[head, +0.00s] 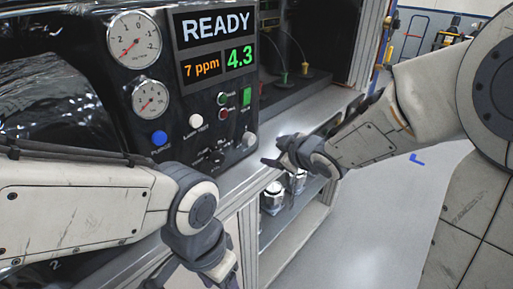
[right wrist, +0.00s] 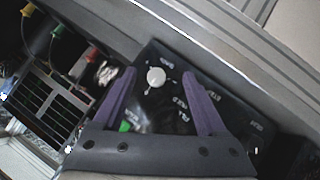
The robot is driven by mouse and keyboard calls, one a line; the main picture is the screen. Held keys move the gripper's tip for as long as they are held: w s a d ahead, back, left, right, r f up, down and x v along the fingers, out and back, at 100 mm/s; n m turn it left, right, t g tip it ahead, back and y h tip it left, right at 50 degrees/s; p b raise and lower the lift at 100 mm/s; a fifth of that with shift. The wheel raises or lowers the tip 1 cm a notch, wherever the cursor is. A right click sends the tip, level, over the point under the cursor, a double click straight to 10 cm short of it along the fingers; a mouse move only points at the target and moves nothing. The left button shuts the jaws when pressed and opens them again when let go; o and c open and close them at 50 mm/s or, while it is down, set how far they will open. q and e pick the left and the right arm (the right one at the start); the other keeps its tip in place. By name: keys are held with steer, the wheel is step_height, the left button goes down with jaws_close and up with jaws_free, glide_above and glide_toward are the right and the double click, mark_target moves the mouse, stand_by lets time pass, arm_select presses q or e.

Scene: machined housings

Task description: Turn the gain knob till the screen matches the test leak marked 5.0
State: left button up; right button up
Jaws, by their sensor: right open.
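The gain knob (head: 249,139) is a small pale knob at the lower right of the black control panel (head: 178,110). It also shows in the right wrist view (right wrist: 156,77), with a white pointer line beside it. The screen (head: 215,45) reads READY, 7 ppm in orange and 4.3 in green. My right gripper (head: 272,162) is to the right of the panel. In the right wrist view its purple fingers (right wrist: 166,95) are apart, with the knob between and beyond their tips, not visibly touched. My left gripper (head: 228,281) is cut off at the bottom edge. No 5.0 mark is legible.
Two gauges (head: 134,40), a blue button (head: 159,138), a white button (head: 196,121) and a black selector (head: 217,157) share the panel. A metal ledge (head: 262,178) runs beside it. Metal housings (head: 272,197) stand on the shelf below. Open floor (head: 390,215) lies right.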

mark_target(253, 140)
steer(key=d+f+n+y+b, duration=0.35)
steer(key=n+y+b, duration=0.3)
steer(key=y, duration=0.25)
arm_select(q)
step_height(253, 140, down, 6)
steer(key=shift+r+p, duration=0.1)
steer(key=shift+p, duration=1)
arm_select(e)
steer(key=shift+n+t, duration=0.4)
steer(key=shift+n, duration=0.05)
steer(key=x, duration=0.6)
steer(key=r+x, duration=0.1)
steer(key=x, duration=0.3)
steer(key=shift+w+d+r, duration=0.1)
steer(key=shift+w+d, duration=0.05)
steer(key=shift+w, duration=0.2)
jaws_close()
